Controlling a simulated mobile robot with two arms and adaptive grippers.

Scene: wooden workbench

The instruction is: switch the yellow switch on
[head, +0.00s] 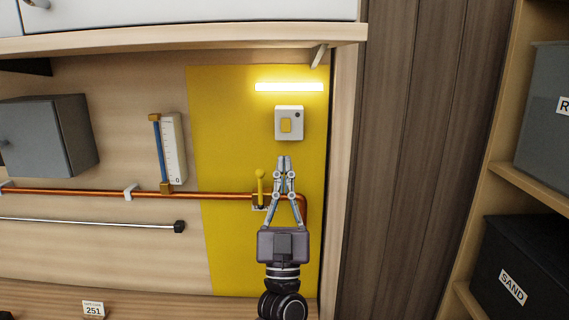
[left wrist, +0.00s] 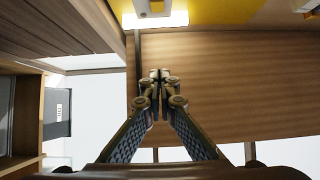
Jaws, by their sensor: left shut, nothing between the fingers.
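The yellow switch (head: 286,125) is a yellow rocker on a pale square plate with a small dark dot at its upper right. It is mounted on the yellow wall panel (head: 225,150) in the head view. I cannot tell which way the rocker is tipped. My left gripper (head: 284,158) is shut and empty, its fingertips pointing up just below the plate in the picture. In the left wrist view the closed fingertips (left wrist: 160,73) also show, with nothing between them. My right gripper is not in view.
A lit strip lamp (head: 289,87) glows above the switch. A copper pipe (head: 220,195) with a yellow-handled valve (head: 260,187) runs behind my gripper. A gauge (head: 172,148) and grey cabinet (head: 45,137) are on the left, and shelves with bins (head: 512,262) on the right.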

